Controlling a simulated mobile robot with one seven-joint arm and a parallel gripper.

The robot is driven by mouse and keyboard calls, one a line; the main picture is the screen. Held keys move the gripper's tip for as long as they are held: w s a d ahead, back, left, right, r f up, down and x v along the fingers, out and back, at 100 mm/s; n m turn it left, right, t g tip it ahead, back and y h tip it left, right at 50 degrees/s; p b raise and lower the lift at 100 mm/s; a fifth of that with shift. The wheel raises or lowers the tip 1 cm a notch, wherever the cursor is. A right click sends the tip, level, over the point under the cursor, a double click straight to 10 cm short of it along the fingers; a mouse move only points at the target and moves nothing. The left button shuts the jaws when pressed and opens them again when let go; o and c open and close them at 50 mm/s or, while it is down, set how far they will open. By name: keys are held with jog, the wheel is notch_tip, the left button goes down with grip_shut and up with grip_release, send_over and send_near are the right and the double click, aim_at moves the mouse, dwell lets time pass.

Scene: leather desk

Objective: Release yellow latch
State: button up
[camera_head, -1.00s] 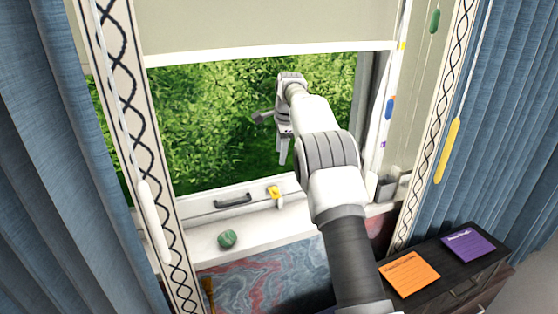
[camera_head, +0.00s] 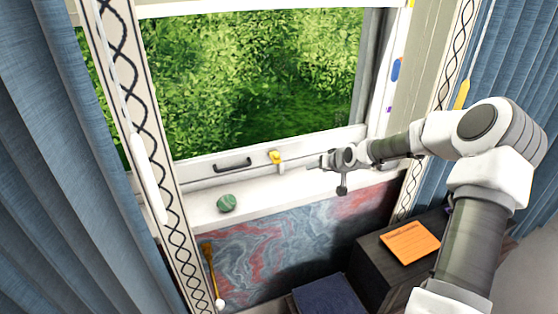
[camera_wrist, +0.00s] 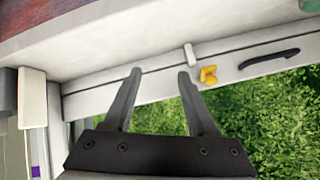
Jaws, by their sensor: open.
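The yellow latch (camera_head: 275,157) sits on the white bottom rail of the window, right of the dark handle, in the head view. In the wrist view the yellow latch (camera_wrist: 208,75) is just beyond and right of the right fingertip, with a pale upright tab beside it. My gripper (camera_head: 322,163) is to the right of the latch in the head view, at about the height of the rail, pointing left. In the wrist view my gripper (camera_wrist: 160,73) has its two dark fingers spread apart with nothing between them. The latch appears untouched.
A dark handle (camera_head: 233,164) is on the rail left of the latch. A green striped ball (camera_head: 227,203) rests on the white sill (camera_head: 290,189). Curtains hang at both sides.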

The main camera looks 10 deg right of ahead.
jog(key=s+a+r+n+t+y+b, duration=0.1)
jog(key=s+a+r+n+t+y, duration=0.2)
jog(key=s+a+r+n, duration=0.25)
send_near(278, 156)
jog(key=shift+n, duration=0.45)
jog(key=p+x, duration=0.1)
jog(key=x, duration=0.9)
grip_shut()
